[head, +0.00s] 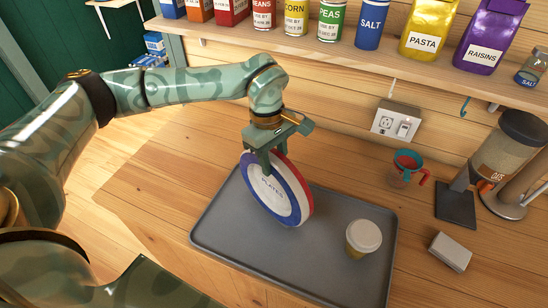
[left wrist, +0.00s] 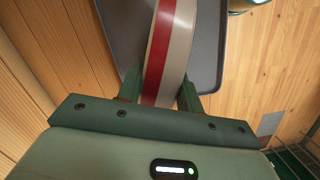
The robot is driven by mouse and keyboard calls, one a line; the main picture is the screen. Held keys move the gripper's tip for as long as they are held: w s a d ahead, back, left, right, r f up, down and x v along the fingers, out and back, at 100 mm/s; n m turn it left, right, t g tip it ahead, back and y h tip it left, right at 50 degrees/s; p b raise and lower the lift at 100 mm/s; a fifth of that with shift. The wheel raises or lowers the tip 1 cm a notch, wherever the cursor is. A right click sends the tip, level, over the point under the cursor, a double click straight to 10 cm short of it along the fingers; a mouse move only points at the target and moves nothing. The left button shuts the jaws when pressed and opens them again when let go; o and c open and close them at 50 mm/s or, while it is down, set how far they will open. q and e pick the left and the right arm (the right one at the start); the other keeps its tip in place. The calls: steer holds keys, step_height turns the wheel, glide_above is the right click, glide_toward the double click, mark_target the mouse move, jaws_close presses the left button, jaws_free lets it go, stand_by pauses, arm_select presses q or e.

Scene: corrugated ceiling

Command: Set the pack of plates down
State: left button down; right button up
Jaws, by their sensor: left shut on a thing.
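The pack of plates (head: 270,195) is a round disc with a white face, a blue ring, a red and white edge and the word PLATES. It stands on its edge, a little tilted, over the left part of the grey tray (head: 325,275). My left gripper (head: 270,155) is shut on its upper rim. In the left wrist view the pack's striped edge (left wrist: 170,50) runs between the two fingers (left wrist: 160,95). I cannot tell whether its lower edge touches the tray. My right gripper is in neither view.
A lidded cup (head: 363,238) stands on the tray, right of the pack. A red-handled measuring cup (head: 405,168), a small white box (head: 450,251) and an oats dispenser (head: 508,155) stand right of the tray. A shelf (head: 340,52) of packets and cans runs above.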

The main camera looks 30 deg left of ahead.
arm_select(q)
steer(key=shift+f, duration=0.2)
steer(key=c, duration=0.9)
jaws_free()
steer(key=shift+r, duration=0.1)
steer(key=r, duration=0.4)
steer(key=a+r, duration=0.1)
steer(key=r, duration=0.7)
steer(key=shift+w+a, duration=0.3)
steer(key=shift+a, duration=0.05)
steer(key=shift+f, duration=0.1)
